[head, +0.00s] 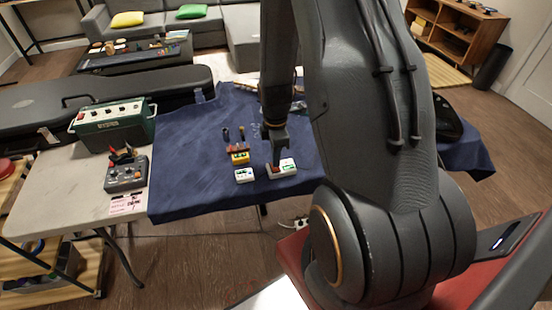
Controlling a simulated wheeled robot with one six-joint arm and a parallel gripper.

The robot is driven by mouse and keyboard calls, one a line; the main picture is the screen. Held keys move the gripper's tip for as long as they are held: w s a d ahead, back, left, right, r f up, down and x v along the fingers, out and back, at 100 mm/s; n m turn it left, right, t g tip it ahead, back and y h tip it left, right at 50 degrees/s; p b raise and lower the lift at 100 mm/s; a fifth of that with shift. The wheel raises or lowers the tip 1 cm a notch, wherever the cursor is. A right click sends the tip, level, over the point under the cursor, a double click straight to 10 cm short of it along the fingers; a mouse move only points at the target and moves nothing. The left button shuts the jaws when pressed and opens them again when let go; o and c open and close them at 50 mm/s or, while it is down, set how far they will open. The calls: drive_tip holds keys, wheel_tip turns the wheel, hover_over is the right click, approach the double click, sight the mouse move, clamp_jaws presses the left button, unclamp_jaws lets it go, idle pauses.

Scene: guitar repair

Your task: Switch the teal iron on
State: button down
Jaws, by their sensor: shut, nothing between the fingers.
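My gripper (276,160) points down over the blue cloth near the table's front edge. It is shut and empty. Its tip is at or just above a small white box (289,166) with green and red marks; I cannot tell whether they touch. A similar small white box with a green face (245,175) lies to its left, apart from the gripper. A yellow holder (239,156) with upright dark-handled tools stands just behind that box. No teal iron can be made out for certain; the tools are too small to tell apart.
A dark green box with knobs (112,128) and a grey box with knobs (127,176) stand on the bare table at left. A long black case (60,108) lies behind them. The blue cloth (190,165) is clear left of the holder.

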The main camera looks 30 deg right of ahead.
wheel_tip(320, 180, up, 13)
idle(0.7)
drive_tip(key=shift+b, duration=0.75)
drive_tip(key=w+b, duration=0.1)
drive_tip(key=b, duration=0.3)
drive_tip(key=shift+w+d+r, duration=0.1)
drive_tip(key=shift+w+d, duration=0.05)
drive_tip(key=shift+w, duration=0.05)
drive_tip(key=shift+r, duration=0.1)
wheel_tip(320, 180, down, 14)
drive_tip(key=p, duration=0.3)
drive_tip(key=shift+w, duration=0.1)
